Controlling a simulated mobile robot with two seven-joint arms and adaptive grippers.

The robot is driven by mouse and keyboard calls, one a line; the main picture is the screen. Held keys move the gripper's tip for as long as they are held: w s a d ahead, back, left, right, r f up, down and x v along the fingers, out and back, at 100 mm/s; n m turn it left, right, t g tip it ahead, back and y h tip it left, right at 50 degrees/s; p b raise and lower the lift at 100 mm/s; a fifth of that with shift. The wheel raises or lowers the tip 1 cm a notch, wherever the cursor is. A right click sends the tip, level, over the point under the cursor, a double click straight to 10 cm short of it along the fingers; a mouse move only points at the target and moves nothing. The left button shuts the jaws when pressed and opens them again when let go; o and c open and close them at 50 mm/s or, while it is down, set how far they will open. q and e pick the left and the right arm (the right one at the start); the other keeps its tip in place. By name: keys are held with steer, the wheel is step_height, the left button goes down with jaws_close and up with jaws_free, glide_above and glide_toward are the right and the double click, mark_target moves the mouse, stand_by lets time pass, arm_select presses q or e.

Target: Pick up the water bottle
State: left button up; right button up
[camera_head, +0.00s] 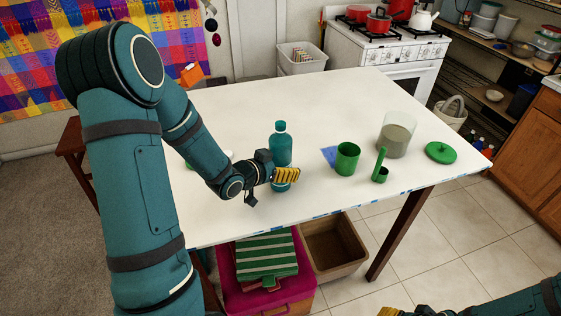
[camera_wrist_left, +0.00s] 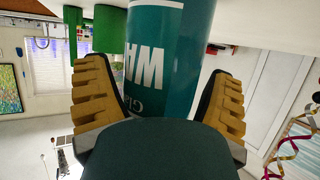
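The water bottle (camera_head: 281,148) is teal with a teal cap and stands upright near the front edge of the white table. In the left wrist view the bottle (camera_wrist_left: 168,50) shows large white lettering and lies between the two yellow fingers. My left gripper (camera_head: 286,175) is at the lower part of the bottle, and its fingers hide some of it in the head view. In the left wrist view the left gripper (camera_wrist_left: 155,72) has its fingers spread apart, with gaps beside the bottle. My right gripper (camera_head: 389,312) is cut off at the bottom edge, away from the table.
Right of the bottle are a green cup (camera_head: 347,160), a green ladle-like item (camera_head: 380,172), a clear container (camera_head: 397,134) and a green lid (camera_head: 440,152). The table (camera_head: 250,105) is clear behind the bottle. A brown bin (camera_head: 334,246) and a magenta crate (camera_head: 262,300) are below.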

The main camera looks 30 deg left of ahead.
mark_target(277, 136)
arm_select(q)
steer(key=c, duration=0.9)
steer(key=shift+r, duration=0.1)
step_height(277, 136, up, 10)
steer(key=shift+f+p, duration=0.1)
steer(key=shift+p, duration=0.85)
